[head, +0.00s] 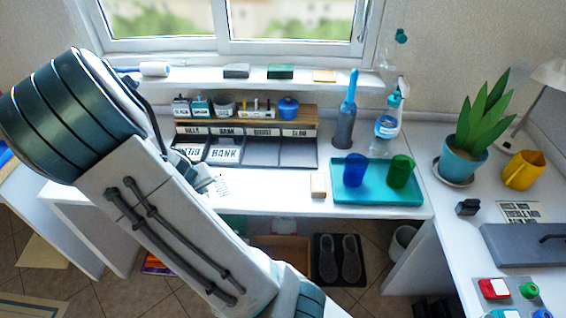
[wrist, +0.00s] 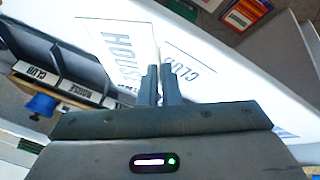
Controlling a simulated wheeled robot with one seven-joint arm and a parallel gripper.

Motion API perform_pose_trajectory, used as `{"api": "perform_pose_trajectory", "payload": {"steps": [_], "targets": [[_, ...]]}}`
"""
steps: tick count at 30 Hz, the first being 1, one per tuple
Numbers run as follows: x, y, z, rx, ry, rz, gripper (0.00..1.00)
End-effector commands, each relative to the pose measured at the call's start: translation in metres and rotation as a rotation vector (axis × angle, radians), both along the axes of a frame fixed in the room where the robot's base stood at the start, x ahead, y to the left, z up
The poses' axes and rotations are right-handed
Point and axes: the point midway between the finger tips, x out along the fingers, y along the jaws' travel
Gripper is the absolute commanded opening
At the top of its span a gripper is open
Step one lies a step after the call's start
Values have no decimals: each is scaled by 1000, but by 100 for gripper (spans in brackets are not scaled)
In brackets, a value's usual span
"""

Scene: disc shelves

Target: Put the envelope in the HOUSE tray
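The white envelope (wrist: 118,50) marked HOUSE shows large and close in the wrist view, with one edge running down between my fingertips. My gripper (wrist: 161,85) looks shut on that edge, with a narrow gap between the fingers. A second envelope (wrist: 190,68) marked CLUB lies flat on the white desk beyond the fingers. The HOUSE tray (head: 263,150) is a dark slot in the desk organiser, between the BANK and CLUB slots. In the wrist view, the tray labels lie left of the gripper. In the head view, my arm hides the gripper and most of what it holds.
The BILLS and BANK slots hold envelopes, one marked BANK (head: 225,154). A wooden block (head: 318,185) and a teal tray (head: 378,197) with two cups stand to the right. A spray bottle (head: 387,125) stands behind. Small pots line the organiser's top shelf (head: 250,116).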

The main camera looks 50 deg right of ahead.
Motion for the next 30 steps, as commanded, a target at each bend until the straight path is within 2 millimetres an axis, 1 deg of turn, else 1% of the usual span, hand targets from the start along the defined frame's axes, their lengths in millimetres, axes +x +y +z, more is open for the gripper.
{"api": "perform_pose_trajectory", "payload": {"steps": [1, 3, 6, 9, 12, 15, 18, 21, 22, 23, 26, 30], "targets": [[-9, -31, -9, -2, -7, -69, 0], [-23, -61, -3, -12, -2, -138, 0], [-44, -99, 5, -22, 4, -227, 0], [-67, -131, 11, -30, 9, -308, 0], [-90, -159, 17, -38, 16, -383, 0], [-112, -180, 22, -43, 22, -445, 0], [-128, -194, 26, -47, 27, -489, 0], [-136, -201, 28, -50, 33, -514, 0], [-136, -201, 28, -51, 34, -517, 0], [-135, -201, 27, -51, 35, -519, 0], [-123, -196, 18, -52, 39, -519, 0], [-95, -183, 0, -52, 39, -517, 0]]}}
